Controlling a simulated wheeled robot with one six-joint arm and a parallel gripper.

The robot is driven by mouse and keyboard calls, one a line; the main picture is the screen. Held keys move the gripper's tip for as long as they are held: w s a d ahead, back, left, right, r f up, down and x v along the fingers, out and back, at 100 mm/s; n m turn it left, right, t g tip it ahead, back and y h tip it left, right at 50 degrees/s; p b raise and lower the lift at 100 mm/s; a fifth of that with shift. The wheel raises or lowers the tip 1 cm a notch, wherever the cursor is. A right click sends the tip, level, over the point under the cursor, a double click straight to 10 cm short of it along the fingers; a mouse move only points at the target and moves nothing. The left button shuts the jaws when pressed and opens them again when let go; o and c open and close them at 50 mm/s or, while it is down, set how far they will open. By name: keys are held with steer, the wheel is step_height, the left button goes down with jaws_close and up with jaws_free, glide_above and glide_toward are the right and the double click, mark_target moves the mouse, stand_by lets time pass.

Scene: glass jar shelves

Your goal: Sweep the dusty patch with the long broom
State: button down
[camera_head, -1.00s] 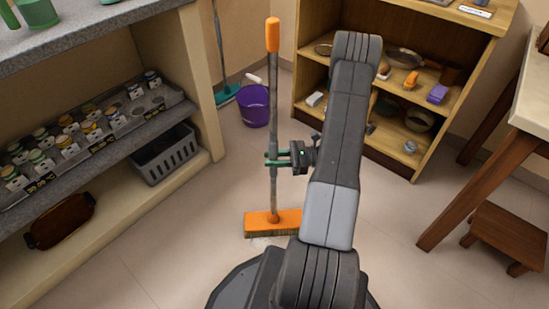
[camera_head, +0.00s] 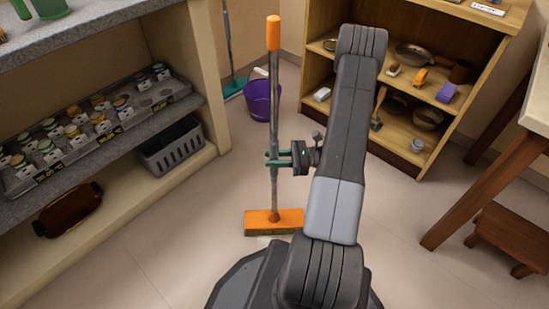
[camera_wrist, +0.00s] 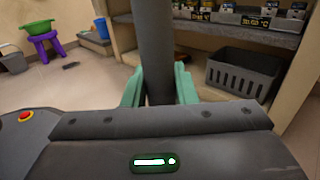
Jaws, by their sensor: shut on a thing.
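The long broom (camera_head: 274,192) stands nearly upright in the camera_head view, with a grey handle, an orange top end and a wide orange head with dark bristles low at the floor. My gripper (camera_head: 278,158) has its teal fingers closed around the middle of the handle. In the camera_wrist view the fingers (camera_wrist: 158,88) sit on either side of the dark handle (camera_wrist: 155,45). A pale mark (camera_head: 264,239) shows on the floor just at the bristles; it may be the dusty patch, and the broom and my arm hide part of that floor.
A shelf unit (camera_head: 200,95) with jars and a grey basket (camera_head: 172,148) stands left. A purple bucket (camera_head: 258,104) and another broom (camera_head: 229,60) are behind. A wooden shelf (camera_head: 432,150) stands back right, a brown stool (camera_head: 510,235) at right. Floor between them is clear.

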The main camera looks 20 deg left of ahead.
steer(key=shift+s, duration=0.1)
steer(key=shift+s+a, duration=0.3)
steer(key=shift+s, duration=0.35)
steer(key=shift+s+a, duration=0.25)
steer(key=shift+s, duration=0.4)
steer(key=shift+s+a, duration=0.1)
steer(key=shift+s, duration=0.1)
steer(key=shift+s+a, duration=0.25)
steer(key=shift+s, duration=0.4)
steer(key=shift+s+a, duration=0.25)
steer(key=shift+s, duration=0.35)
steer(key=shift+s+a, duration=0.3)
steer(key=shift+s, duration=0.4)
steer(key=shift+s+a, duration=0.25)
steer(key=shift+s, duration=0.4)
steer(key=shift+s+a, duration=0.3)
steer(key=shift+s, duration=0.4)
steer(key=shift+s+a, duration=0.3)
steer(key=shift+s, duration=0.45)
